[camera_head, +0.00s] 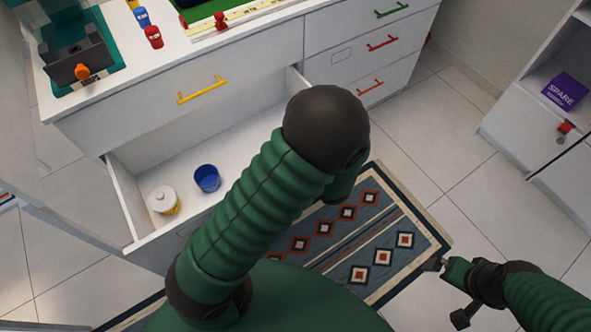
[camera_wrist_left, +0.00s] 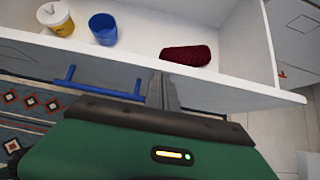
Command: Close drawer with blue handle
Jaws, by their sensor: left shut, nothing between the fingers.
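The white lower drawer (camera_head: 128,205) is pulled open in the head view; my left arm hides much of its front. In the left wrist view its front (camera_wrist_left: 225,88) crosses the picture and carries the blue handle (camera_wrist_left: 100,88). My left gripper (camera_wrist_left: 162,78) is shut and empty, at the drawer front just right of the handle. I cannot tell whether it touches the front. My left gripper is hidden behind my arm in the head view. My right gripper (camera_head: 441,265) hangs at the lower right over the floor, away from the drawer; its jaw state is unclear.
A white-and-yellow jar (camera_head: 163,201), blue cup (camera_head: 207,178) and dark red item (camera_wrist_left: 186,55) lie inside the drawer. A closed drawer with a yellow handle (camera_head: 203,90) is above. A patterned rug (camera_head: 415,262) lies in front. A white cabinet (camera_head: 510,130) stands right.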

